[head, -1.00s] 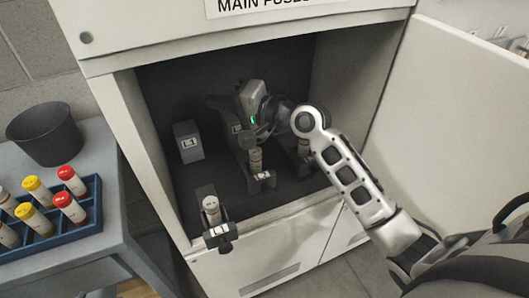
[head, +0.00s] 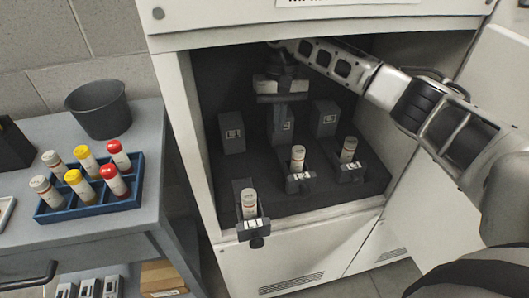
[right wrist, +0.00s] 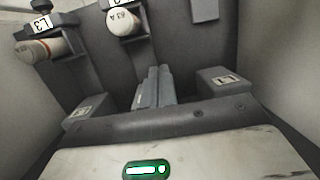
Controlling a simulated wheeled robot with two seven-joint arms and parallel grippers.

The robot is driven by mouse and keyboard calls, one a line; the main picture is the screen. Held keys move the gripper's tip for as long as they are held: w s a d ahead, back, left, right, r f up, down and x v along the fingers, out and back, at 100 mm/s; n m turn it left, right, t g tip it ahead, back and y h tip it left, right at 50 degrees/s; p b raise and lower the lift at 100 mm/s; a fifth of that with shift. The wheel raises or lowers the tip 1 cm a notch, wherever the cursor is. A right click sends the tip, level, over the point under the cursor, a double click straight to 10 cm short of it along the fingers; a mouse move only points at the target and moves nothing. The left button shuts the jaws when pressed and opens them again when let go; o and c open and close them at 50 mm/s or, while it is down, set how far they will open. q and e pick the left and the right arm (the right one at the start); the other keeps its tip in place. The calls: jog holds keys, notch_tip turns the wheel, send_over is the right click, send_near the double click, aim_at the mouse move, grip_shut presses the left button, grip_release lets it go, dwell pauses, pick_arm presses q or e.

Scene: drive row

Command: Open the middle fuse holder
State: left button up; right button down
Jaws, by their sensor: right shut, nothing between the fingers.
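Three fuse holders stand in a row in the open cabinet, each with a pale fuse upright in it. The middle fuse holder (head: 299,184) sits about as far back as the right one (head: 351,173). The left one (head: 254,229) juts out past the cabinet's front lip. The middle fuse (head: 298,157) shows in the right wrist view (right wrist: 122,22), marked 63 A. My right gripper (head: 280,130) points down behind the middle fuse, at the L2 block, apart from the holder's front handle. Its fingers (right wrist: 157,72) are together and empty. My left gripper is out of view.
My right arm enters through the cabinet's upper right. The L1 block (head: 231,132) and L3 block (head: 325,118) flank the middle. At left, a table holds a blue rack (head: 92,209) of capped fuses and a dark bin (head: 98,108). The open door (head: 505,90) stands at right.

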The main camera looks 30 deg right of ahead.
aim_at(286, 152)
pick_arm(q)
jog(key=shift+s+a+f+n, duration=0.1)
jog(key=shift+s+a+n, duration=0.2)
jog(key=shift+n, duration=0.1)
pick_arm(e)
jog(key=shift+g+h, duration=0.4)
jog(key=x, duration=0.3)
jog(key=d+x, duration=0.1)
jog(key=x, duration=0.4)
jog(key=shift+s+d+f, duration=0.35)
jog(key=shift+s, duration=0.05)
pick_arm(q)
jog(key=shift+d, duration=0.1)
pick_arm(e)
jog(key=shift+a, duration=0.1)
